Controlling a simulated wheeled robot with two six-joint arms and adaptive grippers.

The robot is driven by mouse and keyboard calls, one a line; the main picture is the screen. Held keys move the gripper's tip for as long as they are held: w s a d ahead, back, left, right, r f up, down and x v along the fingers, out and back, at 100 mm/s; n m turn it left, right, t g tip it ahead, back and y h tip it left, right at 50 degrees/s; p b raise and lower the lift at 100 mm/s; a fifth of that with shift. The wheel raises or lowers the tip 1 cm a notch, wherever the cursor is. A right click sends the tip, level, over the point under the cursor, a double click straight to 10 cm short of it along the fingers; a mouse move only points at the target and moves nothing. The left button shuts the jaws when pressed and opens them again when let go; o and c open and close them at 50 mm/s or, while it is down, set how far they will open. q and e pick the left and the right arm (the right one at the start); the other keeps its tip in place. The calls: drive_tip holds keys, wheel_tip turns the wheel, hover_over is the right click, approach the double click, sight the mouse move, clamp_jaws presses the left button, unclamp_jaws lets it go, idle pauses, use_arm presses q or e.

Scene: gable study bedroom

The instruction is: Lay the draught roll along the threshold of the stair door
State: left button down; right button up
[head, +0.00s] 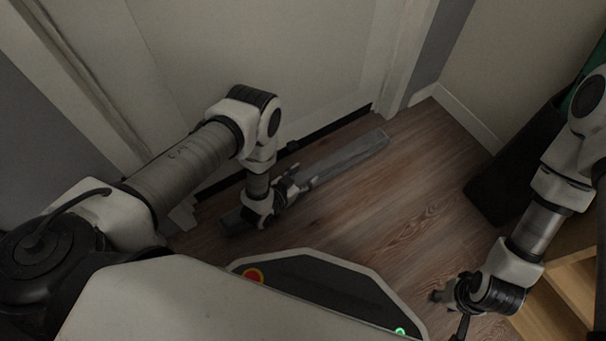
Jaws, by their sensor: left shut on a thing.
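The draught roll (345,155) is a long grey bar lying on the wooden floor, roughly parallel to the foot of the pale stair door (270,50). A dark threshold strip (335,124) runs under the door, and a narrow band of floor shows between it and the roll at the right end. My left gripper (300,186) is low over the roll, shut on it left of its middle. My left wrist hides part of the roll near its left end. My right gripper (448,300) hangs at the lower right, away from the roll; its finger opening is unclear.
A white door frame (405,55) and skirting (465,118) bound the doorway at right. A dark bin-like object (510,175) and a light wooden unit (560,300) stand at right. Bare floor (410,190) lies between them and the roll.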

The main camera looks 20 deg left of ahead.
use_arm(q)
drive_tip(key=shift+f, duration=0.3)
drive_tip(key=shift+c, duration=1.1)
unclamp_jaws()
